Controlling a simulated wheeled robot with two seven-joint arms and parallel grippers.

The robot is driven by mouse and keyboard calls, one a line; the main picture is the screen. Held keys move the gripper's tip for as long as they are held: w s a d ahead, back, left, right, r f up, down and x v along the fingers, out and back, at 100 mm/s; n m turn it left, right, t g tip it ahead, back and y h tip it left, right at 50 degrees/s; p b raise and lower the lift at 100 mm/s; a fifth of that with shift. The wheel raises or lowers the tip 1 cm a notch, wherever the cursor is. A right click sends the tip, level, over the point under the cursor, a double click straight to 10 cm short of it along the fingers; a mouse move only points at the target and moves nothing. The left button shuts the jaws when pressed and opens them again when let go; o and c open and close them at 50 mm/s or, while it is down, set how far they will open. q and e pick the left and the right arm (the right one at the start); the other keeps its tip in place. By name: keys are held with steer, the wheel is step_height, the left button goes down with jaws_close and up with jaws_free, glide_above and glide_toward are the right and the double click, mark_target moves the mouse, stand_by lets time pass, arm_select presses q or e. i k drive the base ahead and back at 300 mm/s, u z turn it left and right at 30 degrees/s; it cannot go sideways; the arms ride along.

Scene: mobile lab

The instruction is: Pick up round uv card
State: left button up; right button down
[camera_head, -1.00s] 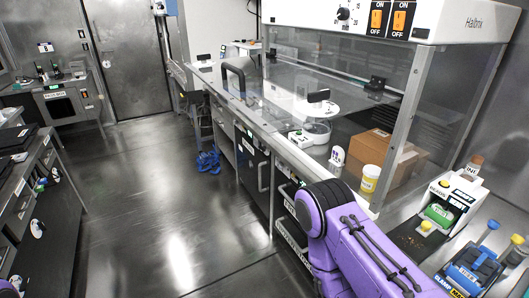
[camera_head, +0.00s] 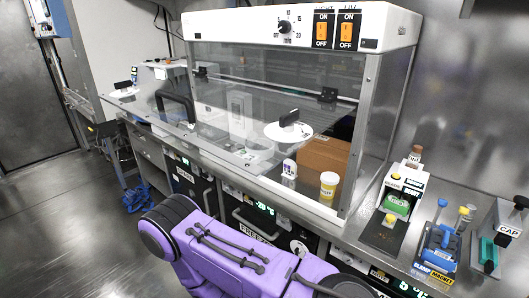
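A small white card with a rounded top and a purple mark (camera_head: 289,168) stands upright on the bench at the front of the clear-walled cabinet. It looks like the round uv card, but it is too small to read. It stands left of a white-and-yellow jar (camera_head: 328,186). A purple link of my own arm fills the bottom middle of the view, below and in front of the card. Neither gripper shows, so I cannot see whether either holds anything.
The cabinet (camera_head: 352,22) has a clear front panel and orange switches. A white disc with a black handle (camera_head: 275,132) and a brown box (camera_head: 325,157) are near the card. Right are a bead dispenser (camera_head: 412,181) and a blue clamp device (camera_head: 440,250).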

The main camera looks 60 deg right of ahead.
mark_target(289, 167)
steer(key=z, duration=0.05)
steer(key=i, duration=2.55)
steer(key=z, duration=3.6)
